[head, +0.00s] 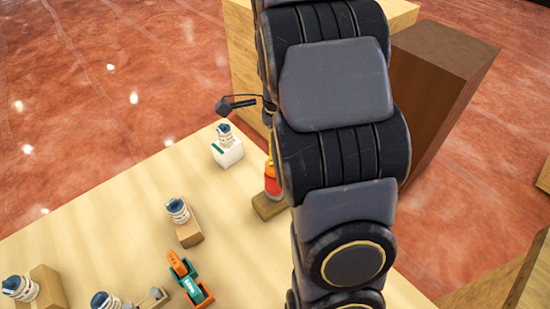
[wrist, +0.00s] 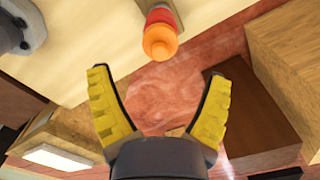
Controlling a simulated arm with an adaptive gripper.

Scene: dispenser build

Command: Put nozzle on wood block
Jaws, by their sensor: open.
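In the head view, several white parts with blue tops stand on the pale table (head: 120,235). I cannot tell for sure which is the nozzle. One white-and-blue part (head: 225,134) is on a white box (head: 227,155), another (head: 178,211) on a small wood block (head: 190,232). A red-and-orange piece (head: 271,180) stands on another wood block (head: 267,206), partly hidden by my arm. The wrist view shows that piece (wrist: 160,34) beyond my fingertips. My gripper (wrist: 157,74) is open with nothing between its yellow-padded fingers. It is hidden in the head view.
More white-and-blue parts (head: 20,288) lie at the table's front left. An orange-and-green tool (head: 188,279) lies near the front. A tall brown block (head: 432,90) stands behind my arm to the right. The table's left middle is clear.

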